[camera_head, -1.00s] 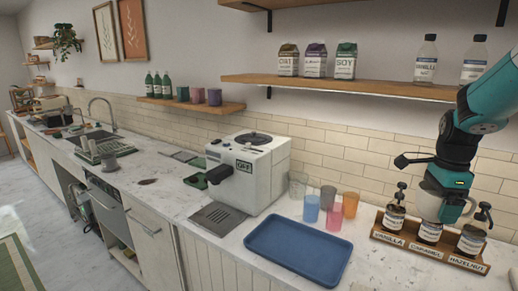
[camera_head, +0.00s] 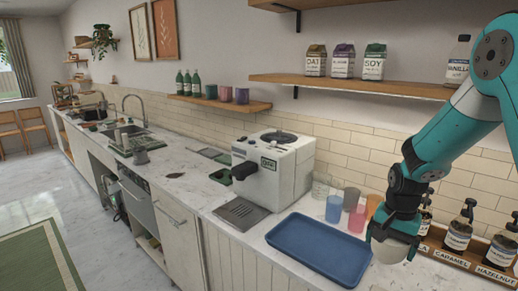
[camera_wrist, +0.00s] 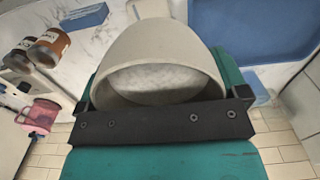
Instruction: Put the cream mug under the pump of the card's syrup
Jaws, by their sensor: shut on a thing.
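My gripper (camera_head: 392,235) is shut on the cream mug (camera_head: 388,252), which hangs below the jaws beside the tray's right end. In the wrist view the mug (camera_wrist: 155,55) fills the upper middle, its open rim facing the camera; it looks empty. A wooden rack (camera_head: 450,258) at the right holds three pump bottles: vanilla (camera_head: 426,216), partly hidden by my gripper, caramel (camera_head: 458,236) and hazelnut (camera_head: 502,250). The mug is left of the rack, not under a pump. No readable card shows.
A blue tray (camera_head: 290,240) lies on the counter left of the mug. Behind it stand clear, blue, pink and orange cups (camera_head: 357,218). A white coffee machine (camera_head: 290,170) is further left. A wall shelf (camera_head: 345,84) with cartons runs above.

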